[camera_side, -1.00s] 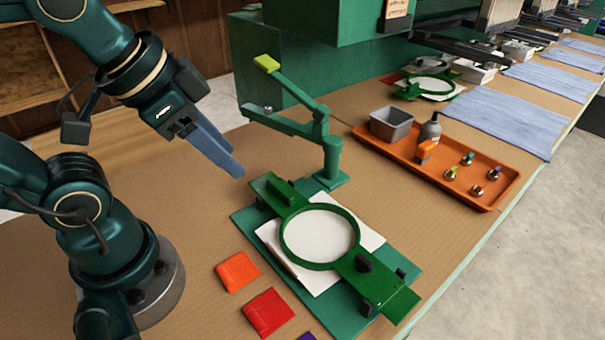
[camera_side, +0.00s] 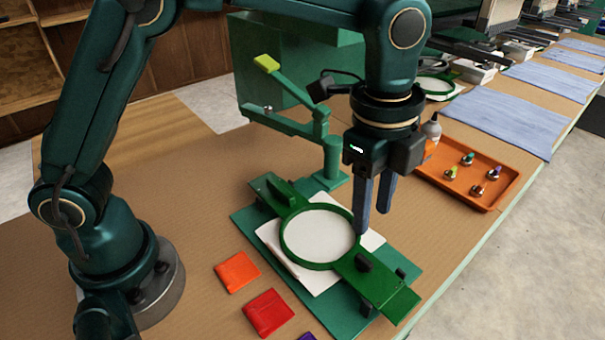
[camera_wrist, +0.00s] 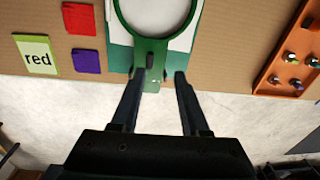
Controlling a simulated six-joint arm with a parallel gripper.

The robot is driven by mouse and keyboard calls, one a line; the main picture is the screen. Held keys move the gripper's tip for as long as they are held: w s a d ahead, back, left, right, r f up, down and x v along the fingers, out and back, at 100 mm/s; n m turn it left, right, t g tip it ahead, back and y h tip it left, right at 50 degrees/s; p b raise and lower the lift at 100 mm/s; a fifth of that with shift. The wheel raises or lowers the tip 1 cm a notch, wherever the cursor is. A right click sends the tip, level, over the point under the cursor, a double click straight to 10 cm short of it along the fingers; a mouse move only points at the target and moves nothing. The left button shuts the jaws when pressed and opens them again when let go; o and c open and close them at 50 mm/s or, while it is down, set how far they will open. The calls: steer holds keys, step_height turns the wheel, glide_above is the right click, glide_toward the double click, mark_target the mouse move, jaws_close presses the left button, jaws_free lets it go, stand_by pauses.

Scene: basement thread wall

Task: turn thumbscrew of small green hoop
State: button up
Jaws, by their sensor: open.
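The small green hoop (camera_side: 306,267) lies clamped over white cloth on a green base board. Its flat green end bar (camera_side: 398,296) extends to the lower right and carries a black knob (camera_side: 363,262), which may be the thumbscrew. In the wrist view, the hoop (camera_wrist: 150,39) is at the top and the knob (camera_wrist: 150,60) is below it. My gripper (camera_side: 372,221) points down by the hoop's right side, open and empty. In the wrist view, my gripper (camera_wrist: 159,75) has its fingertips on either side of the end bar, with a gap between them; contact cannot be told.
A green post with a lever arm (camera_side: 300,128) stands behind the hoop. An orange tray (camera_side: 480,200) with several small knobs and a bottle (camera_side: 431,130) is to the right. Orange (camera_side: 237,272) and red (camera_side: 268,312) patches lie in front. Bare table lies left.

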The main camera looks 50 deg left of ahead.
mark_target(365, 260)
steer(key=f, duration=0.2)
steer(key=s+d+f, duration=0.1)
steer(key=shift+s+d+f+m+g, duration=0.1)
steer(key=shift+f+m+g, duration=0.05)
steer(key=shift+m+g, duration=0.2)
steer(key=shift+f, duration=2.15)
jaws_close()
